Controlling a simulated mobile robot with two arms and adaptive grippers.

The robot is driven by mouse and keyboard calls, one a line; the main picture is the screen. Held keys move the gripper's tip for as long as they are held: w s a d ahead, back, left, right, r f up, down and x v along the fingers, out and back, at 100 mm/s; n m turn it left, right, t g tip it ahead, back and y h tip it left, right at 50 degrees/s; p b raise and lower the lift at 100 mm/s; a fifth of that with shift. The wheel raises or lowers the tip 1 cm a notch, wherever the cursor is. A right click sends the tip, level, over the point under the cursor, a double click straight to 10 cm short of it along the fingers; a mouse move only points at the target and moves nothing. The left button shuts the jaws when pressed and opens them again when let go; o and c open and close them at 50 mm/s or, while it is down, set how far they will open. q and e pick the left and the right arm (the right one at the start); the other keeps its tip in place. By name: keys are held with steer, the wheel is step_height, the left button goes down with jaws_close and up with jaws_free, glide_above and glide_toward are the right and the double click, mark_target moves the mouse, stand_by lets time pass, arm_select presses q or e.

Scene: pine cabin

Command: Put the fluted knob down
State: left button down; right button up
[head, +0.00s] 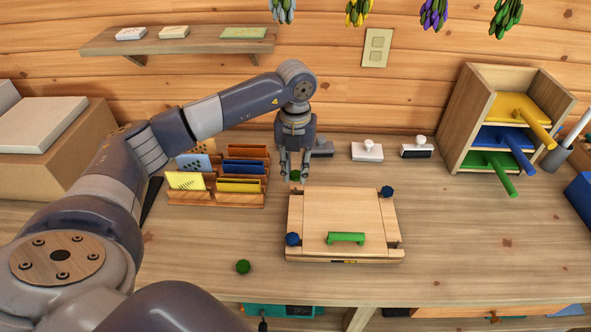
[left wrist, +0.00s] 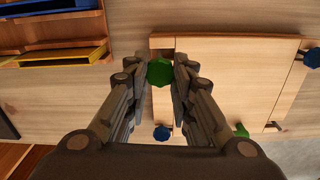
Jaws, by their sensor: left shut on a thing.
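My left gripper (head: 293,174) points down at the back left corner of a wooden press board (head: 345,212). It is shut on a green fluted knob (head: 294,176), which also shows between the fingers in the left wrist view (left wrist: 160,72). Whether the knob touches the board cannot be told. Blue knobs sit at the board's back right corner (head: 387,191) and front left corner (head: 292,240). A green handle (head: 346,238) is on the board's front part. Another green knob (head: 243,267) lies on the bench, left of the board. My right gripper is out of view.
A wooden card rack (head: 216,200) stands left of the board. Stamps (head: 367,151) lie behind it. The bench (head: 470,235) right of the board is clear.

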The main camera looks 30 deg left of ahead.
arm_select(q)
steer(key=shift+r, duration=0.3)
